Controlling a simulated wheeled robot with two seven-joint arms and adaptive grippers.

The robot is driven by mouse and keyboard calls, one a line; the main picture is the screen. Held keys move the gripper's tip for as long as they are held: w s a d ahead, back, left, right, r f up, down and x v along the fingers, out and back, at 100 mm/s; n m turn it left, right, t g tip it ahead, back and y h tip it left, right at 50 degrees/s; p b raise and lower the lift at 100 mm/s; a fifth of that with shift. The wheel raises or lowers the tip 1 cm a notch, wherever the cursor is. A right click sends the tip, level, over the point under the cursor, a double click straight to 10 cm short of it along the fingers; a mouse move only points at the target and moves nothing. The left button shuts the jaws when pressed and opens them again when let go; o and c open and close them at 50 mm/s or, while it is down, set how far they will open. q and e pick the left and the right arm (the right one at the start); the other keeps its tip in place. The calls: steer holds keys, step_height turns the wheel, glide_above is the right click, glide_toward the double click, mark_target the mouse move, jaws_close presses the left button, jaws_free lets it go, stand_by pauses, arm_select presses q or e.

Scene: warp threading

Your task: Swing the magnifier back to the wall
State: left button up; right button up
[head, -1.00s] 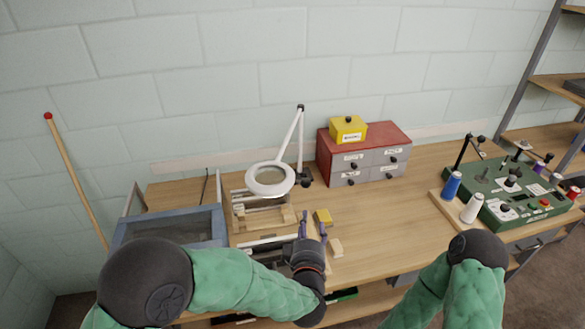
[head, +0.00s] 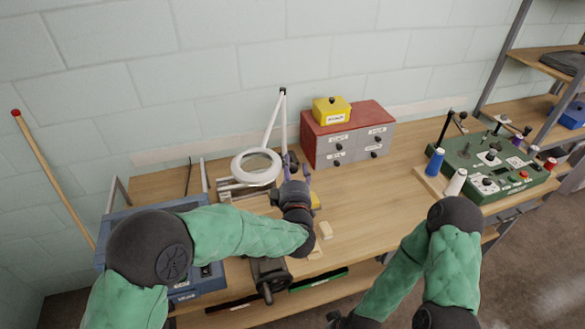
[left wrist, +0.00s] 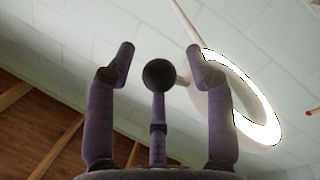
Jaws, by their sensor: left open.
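The magnifier is a white ring lamp (head: 235,165) on a thin white two-part arm (head: 272,122), and it hangs over the wooden frame on the bench. My left gripper (head: 297,168) is open just right of the ring in the head view, with its fingers pointing towards the wall. In the left wrist view the lit ring (left wrist: 262,118) shows beyond the right finger. A dark round knob (left wrist: 158,74) appears between the open fingers (left wrist: 160,62); I cannot tell whether anything touches it. My right arm shows at the lower right, but its fingers are out of view.
A red-topped grey drawer cabinet (head: 340,142) with a yellow box (head: 331,112) stands right of the magnifier. A green control board (head: 490,165) and thread spools are further right. Small wooden blocks (head: 326,230) lie near my left wrist. The bench middle is clear.

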arm_select(q)
steer(key=shift+w, duration=0.35)
jaws_close()
steer(key=shift+a, duration=0.1)
